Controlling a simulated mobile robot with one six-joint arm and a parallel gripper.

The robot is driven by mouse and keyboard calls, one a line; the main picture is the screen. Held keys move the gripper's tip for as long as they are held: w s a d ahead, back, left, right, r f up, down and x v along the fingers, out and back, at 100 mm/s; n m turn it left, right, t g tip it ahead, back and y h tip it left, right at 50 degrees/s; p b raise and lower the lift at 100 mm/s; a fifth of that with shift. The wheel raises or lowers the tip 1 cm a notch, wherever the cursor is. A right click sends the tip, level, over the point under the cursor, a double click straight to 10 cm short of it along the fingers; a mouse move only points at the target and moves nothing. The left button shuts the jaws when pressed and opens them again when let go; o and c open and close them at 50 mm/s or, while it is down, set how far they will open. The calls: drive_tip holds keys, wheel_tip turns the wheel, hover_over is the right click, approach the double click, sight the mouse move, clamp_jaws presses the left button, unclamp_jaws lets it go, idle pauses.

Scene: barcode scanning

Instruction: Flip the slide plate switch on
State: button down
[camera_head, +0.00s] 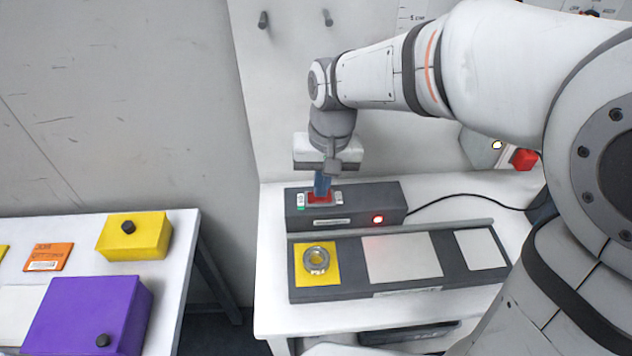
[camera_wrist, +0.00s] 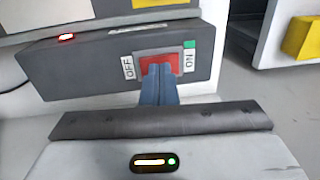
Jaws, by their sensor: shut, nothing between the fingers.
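The switch is a red rocker (camera_wrist: 158,63) on top of a dark grey box (camera_wrist: 90,72), between an OFF label (camera_wrist: 128,68) and an ON label (camera_wrist: 189,60) with a green patch beside it. In the head view the red switch (camera_head: 320,197) is partly hidden by my fingers. My gripper (camera_wrist: 160,75) is shut and empty, its blue fingertips pointing down at the red switch. It also shows in the head view (camera_head: 322,188). The tips overlap the switch in both views; I cannot tell whether they touch it. A red light (camera_head: 378,219) glows on the box front.
In front of the box lies a dark slide plate (camera_head: 355,280) with a metal ring (camera_head: 316,260) on its yellow square and two pale panels. A black cable (camera_head: 470,202) runs right. A second table at left holds a purple box (camera_head: 88,315) and a yellow box (camera_head: 135,237).

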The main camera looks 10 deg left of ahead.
wheel_tip(320, 180, up, 8)
drive_tip(key=shift+d, duration=0.4)
idle(0.3)
drive_tip(key=shift+w+f, duration=0.1)
drive_tip(key=shift+f, duration=0.05)
drive_tip(key=s+d+f+m+t, duration=0.1)
drive_tip(key=s+d+f, duration=0.2)
drive_tip(key=d, duration=0.7)
drive_tip(key=s+d+f+m+t+h, duration=0.1)
drive_tip(key=s+d, duration=0.4)
drive_tip(key=d, duration=0.5)
wheel_tip(320, 180, down, 2)
drive_tip(key=shift+s+d+f+m+t, duration=0.1)
drive_tip(key=shift+s+d+m+t, duration=0.2)
drive_tip(key=shift+t, duration=0.2)
